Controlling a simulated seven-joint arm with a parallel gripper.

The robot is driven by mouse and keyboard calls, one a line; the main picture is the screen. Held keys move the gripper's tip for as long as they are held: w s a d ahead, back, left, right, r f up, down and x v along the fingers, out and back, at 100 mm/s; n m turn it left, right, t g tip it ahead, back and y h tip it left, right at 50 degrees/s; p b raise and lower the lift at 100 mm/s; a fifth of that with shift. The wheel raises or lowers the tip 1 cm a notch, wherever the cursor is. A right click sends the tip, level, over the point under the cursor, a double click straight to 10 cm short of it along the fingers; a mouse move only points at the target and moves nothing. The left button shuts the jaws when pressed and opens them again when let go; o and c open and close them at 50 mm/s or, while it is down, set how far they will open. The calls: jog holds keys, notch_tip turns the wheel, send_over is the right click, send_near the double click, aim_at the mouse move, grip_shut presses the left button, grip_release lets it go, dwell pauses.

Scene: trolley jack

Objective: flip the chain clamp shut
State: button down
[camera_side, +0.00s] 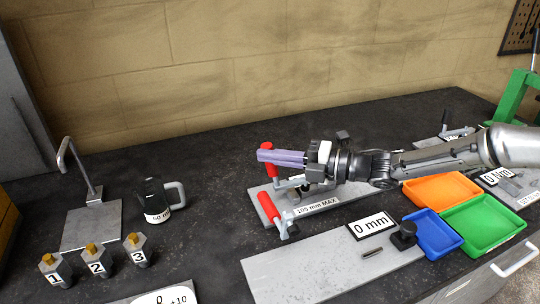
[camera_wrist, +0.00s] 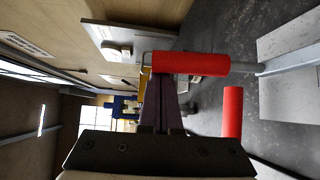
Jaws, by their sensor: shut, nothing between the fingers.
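Two red-handled levers stand on a grey plate (camera_side: 318,207) labelled "105 mm MAX" in the side view. The rear red handle (camera_side: 267,162) is upright beside my purple fingertips; the front red handle (camera_side: 268,206) leans to the left. I cannot tell which belongs to the chain clamp, and no chain is clear. My gripper (camera_side: 264,156) lies level above the plate, shut and empty. In the wrist view, one red handle (camera_wrist: 190,63) crosses just beyond the fingertips (camera_wrist: 161,78); another red handle (camera_wrist: 232,110) is to their right. Whether the fingers touch a handle is unclear.
Orange (camera_side: 441,179), blue (camera_side: 434,248) and green (camera_side: 484,244) trays lie to the right. A dark mug (camera_side: 152,194) and several numbered blocks (camera_side: 96,260) are at left.

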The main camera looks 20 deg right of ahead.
jog(key=v, duration=0.9)
jog(key=shift+s+d+f, duration=0.3)
jog(key=shift+d, duration=0.05)
jog(key=d+r+m+t+h, duration=0.15)
jog(key=d+r, duration=0.25)
jog(key=r, duration=0.4)
jog(key=d+r+m+t+h, duration=0.1)
jog(key=d+r+m+t, duration=0.2)
jog(key=r, duration=0.5)
jog(key=s+d+r+m+t+h, duration=0.1)
jog(key=s+d+r+m+h, duration=0.15)
jog(key=d+m+h, duration=0.2)
jog(key=s+d+r+m+h, duration=0.1)
jog(key=s+d+m+h, duration=0.25)
jog(key=d, duration=0.25)
jog(key=s+d+f+m+g+h, duration=0.1)
jog(key=s+d+f+m+g, duration=0.1)
jog(key=s+f+m+g, duration=0.3)
jog(key=s+d+f+m+g+h, duration=0.1)
jog(key=s+d+f+m+g, duration=0.1)
jog(key=s+f+m+g, duration=0.4)
jog(key=s+f+m, duration=0.5)
jog(key=s+f, duration=0.2)
jog(key=s, duration=0.5)
jog(key=shift+s+f, duration=0.2)
jog(key=shift+s, duration=0.1)
